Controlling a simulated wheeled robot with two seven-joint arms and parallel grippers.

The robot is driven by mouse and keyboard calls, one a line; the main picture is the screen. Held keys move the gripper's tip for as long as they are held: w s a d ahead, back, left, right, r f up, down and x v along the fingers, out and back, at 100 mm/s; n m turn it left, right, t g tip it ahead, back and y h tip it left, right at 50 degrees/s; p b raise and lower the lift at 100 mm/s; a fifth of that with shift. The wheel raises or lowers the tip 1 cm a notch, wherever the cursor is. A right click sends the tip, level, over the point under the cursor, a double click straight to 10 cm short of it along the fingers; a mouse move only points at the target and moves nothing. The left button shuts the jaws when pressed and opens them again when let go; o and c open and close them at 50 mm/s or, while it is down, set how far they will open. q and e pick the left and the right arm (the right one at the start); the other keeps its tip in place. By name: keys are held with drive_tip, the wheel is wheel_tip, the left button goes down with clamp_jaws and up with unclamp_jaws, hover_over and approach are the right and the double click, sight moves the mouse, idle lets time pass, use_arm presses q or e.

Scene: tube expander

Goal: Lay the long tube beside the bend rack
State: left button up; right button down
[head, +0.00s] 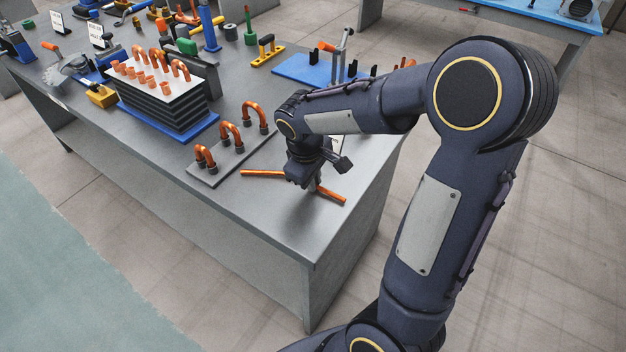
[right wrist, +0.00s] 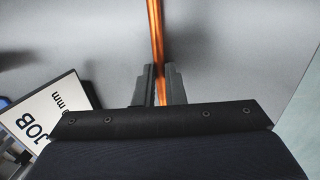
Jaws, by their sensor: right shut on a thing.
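The long tube (head: 262,173) is a thin straight copper-orange rod at the front right of the grey workbench, level and at or just above the top; I cannot tell if it touches. My right gripper (head: 316,184) points down over it and hides its middle. In the right wrist view the fingers (right wrist: 162,72) are shut around the tube (right wrist: 155,25), which runs away up the picture. The bend rack (head: 211,180), a dark grey plate with several upright copper U-bends, lies just left of the tube, apart from it. My left gripper is out of view.
A black stepped block (head: 160,118) with a white top bearing copper fittings stands left of the rack. A blue mat (head: 300,69) with a tool lies behind my arm. A JOB card (right wrist: 45,112) stands near the gripper. The bench's front right corner is clear.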

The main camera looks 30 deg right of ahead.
drive_tip(key=shift+f, duration=0.2)
drive_tip(key=shift+f, duration=0.15)
drive_tip(key=c, duration=1.8)
unclamp_jaws()
drive_tip(key=shift+s, duration=0.15)
drive_tip(key=shift+f, duration=0.15)
drive_tip(key=shift+a, duration=0.1)
